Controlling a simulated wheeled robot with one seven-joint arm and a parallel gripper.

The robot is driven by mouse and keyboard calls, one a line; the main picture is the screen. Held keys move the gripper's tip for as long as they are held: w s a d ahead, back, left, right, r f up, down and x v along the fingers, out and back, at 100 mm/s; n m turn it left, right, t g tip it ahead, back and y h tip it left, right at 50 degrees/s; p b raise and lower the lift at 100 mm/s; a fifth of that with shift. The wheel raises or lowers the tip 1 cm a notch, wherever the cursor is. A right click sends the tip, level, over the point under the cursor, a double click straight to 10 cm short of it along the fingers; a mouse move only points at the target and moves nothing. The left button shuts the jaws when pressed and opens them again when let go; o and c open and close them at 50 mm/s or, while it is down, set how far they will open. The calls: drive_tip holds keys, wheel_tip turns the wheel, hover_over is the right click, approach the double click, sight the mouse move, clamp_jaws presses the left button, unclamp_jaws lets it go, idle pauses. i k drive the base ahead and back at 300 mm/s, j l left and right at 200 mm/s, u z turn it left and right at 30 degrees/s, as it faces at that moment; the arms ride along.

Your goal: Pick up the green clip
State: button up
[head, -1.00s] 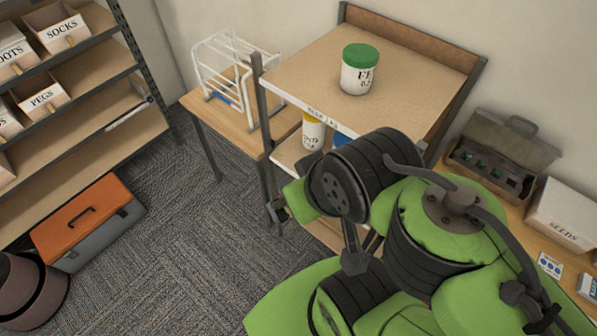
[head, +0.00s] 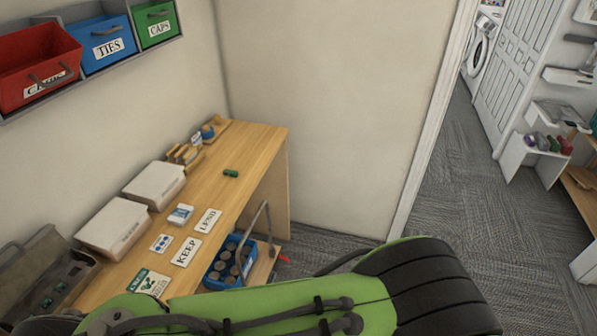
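A small green clip-like object (head: 231,173) lies on the wooden workbench (head: 251,146), toward its far right end. It is too small in the head view to make out its shape well. Nothing touches it. My green and black arm crosses the bottom of the view, well short of the object. My gripper is out of the picture, so its fingers cannot be seen.
White boxes (head: 155,184), KEEP (head: 186,252) and LEND (head: 208,221) cards share the bench. A blue crate of jars (head: 230,262) sits on a cart beside it. Red, blue and green bins (head: 155,22) hang above. Carpet (head: 440,190) is open toward the doorway at right.

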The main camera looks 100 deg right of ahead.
sight(226, 172)
drive_tip(key=l+z, duration=0.1)
drive_tip(key=z, duration=2.8)
drive_tip(key=i+l+u, duration=0.2)
drive_tip(key=u, duration=0.2)
drive_tip(key=i+l+u, duration=0.1)
drive_tip(key=l+u, duration=0.3)
drive_tip(key=i+l+u, duration=0.1)
drive_tip(key=l+u, duration=1.05)
drive_tip(key=i, duration=0.05)
